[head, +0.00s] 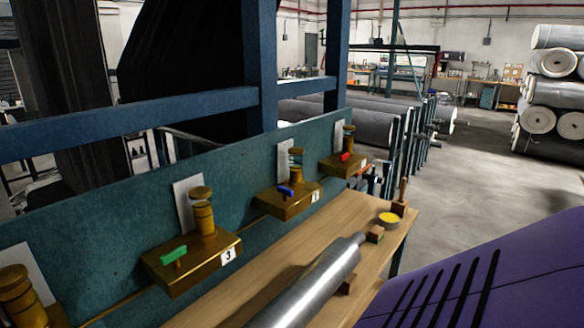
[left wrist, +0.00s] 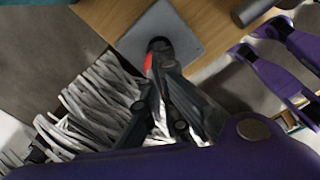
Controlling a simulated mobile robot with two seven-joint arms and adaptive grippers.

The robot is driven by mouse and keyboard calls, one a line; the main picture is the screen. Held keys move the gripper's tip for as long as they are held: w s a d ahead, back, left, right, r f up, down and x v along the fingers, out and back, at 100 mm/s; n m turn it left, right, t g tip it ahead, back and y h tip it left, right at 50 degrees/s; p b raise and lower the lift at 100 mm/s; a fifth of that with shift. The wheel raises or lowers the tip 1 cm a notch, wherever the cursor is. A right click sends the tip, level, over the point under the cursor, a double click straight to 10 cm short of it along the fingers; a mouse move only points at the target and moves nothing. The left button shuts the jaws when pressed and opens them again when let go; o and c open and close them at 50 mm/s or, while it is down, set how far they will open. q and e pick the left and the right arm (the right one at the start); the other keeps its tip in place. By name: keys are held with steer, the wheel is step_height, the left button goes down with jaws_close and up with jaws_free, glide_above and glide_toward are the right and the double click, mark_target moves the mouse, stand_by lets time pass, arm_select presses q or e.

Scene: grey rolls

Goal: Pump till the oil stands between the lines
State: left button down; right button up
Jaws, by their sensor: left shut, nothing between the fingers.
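Brass oiler units stand in a row on a teal panel (head: 110,213) in the head view. The unit marked 3 (head: 190,266) has a green lever and a round brass knob (head: 201,193) on its upright cylinder. Farther along are a unit with a blue lever (head: 289,203) and one with a red lever (head: 344,163). Another brass unit (head: 18,292) is cut off at the lower left. Oil levels and lines are too small to tell. In the left wrist view my left gripper (left wrist: 157,52) is shut and empty, its dark fingertips over a grey square plate (left wrist: 185,28). My right gripper is not in view.
A wooden bench (head: 250,282) runs below the units. A metal roller (head: 310,285) lies on it, with a yellow-topped tin (head: 389,219) and a wooden block (head: 375,234) near its far end. Pale strands (left wrist: 95,105) lie beside my left gripper.

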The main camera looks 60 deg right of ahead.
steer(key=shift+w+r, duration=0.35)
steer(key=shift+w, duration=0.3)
arm_select(q)
steer(key=shift+f, duration=0.15)
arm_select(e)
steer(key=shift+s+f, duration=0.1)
arm_select(q)
steer(key=shift+f+b, duration=0.5)
steer(key=shift+f, duration=0.65)
steer(key=shift+f+b, duration=0.65)
steer(key=shift+f, duration=0.85)
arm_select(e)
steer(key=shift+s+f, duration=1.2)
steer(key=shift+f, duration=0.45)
arm_select(q)
steer(key=shift+r, duration=0.45)
steer(key=shift+r+p, duration=0.95)
steer(key=shift+r, duration=0.8)
steer(key=shift+r+p, duration=0.85)
steer(key=shift+r, duration=1.35)
steer(key=shift+f, duration=0.1)
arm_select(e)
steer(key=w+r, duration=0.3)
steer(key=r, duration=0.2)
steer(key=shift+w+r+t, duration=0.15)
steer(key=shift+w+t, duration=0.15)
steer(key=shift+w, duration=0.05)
